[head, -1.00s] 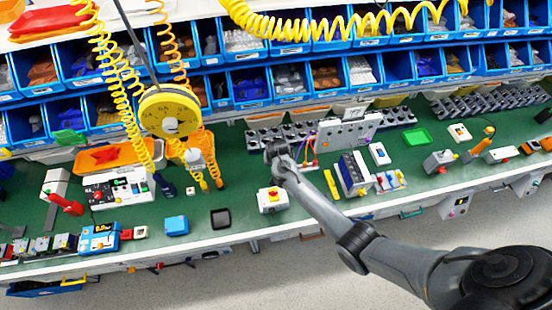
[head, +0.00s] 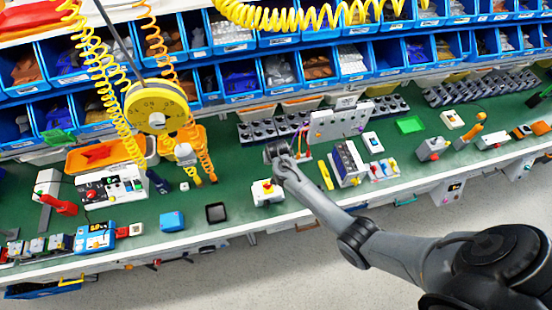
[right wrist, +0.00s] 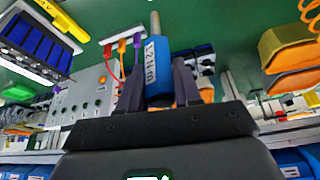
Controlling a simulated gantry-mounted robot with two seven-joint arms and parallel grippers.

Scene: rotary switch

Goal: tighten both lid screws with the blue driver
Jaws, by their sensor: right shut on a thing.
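My right gripper (head: 277,152) is over the middle of the green bench, in front of a rack. In the right wrist view its fingers (right wrist: 158,82) are shut on the blue driver (right wrist: 158,68), which has a white torque label and a tan upper end. In the head view the arm hides the driver. A small box with a yellow top and a red knob (head: 267,188) stands at the front edge, just below the gripper in the picture. I cannot make out lid screws in either view. My left gripper is not in view.
An upright grey panel with cables (head: 340,122) stands right of the gripper. A dark terminal block (head: 347,163) and a yellow strip (head: 326,175) lie near the forearm. A yellow hanging reel (head: 157,106) with coiled cords is at left. Blue bins line the back.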

